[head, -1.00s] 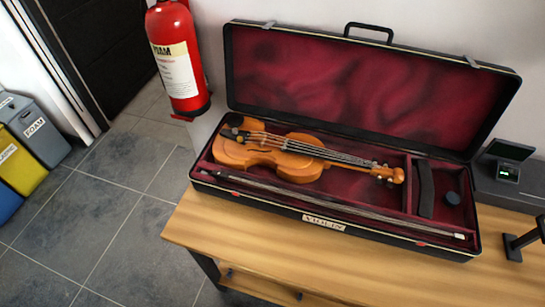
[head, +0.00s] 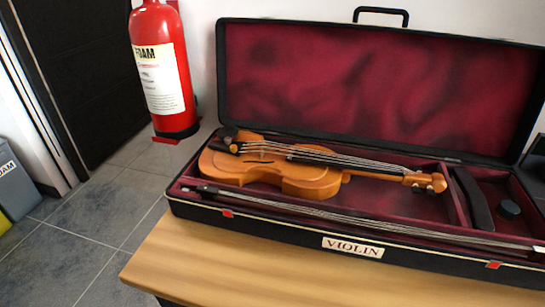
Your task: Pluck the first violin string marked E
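The orange-brown violin (head: 308,182) lies on its back in the open black case (head: 270,218) with dark red lining. Its body is at the left and its scroll (head: 438,182) points right. Several strings (head: 345,158) run along its neck; the one marked E cannot be told apart at this size. A bow (head: 330,214) lies along the front of the case. Neither of my grippers is in the head view.
The case stands on a wooden table (head: 215,262) with bare wood in front. Its raised lid (head: 380,85) stands behind the violin. A shoulder rest (head: 472,198) and a dark round item (head: 508,208) lie in the right compartment. A red fire extinguisher (head: 162,70) hangs at the left.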

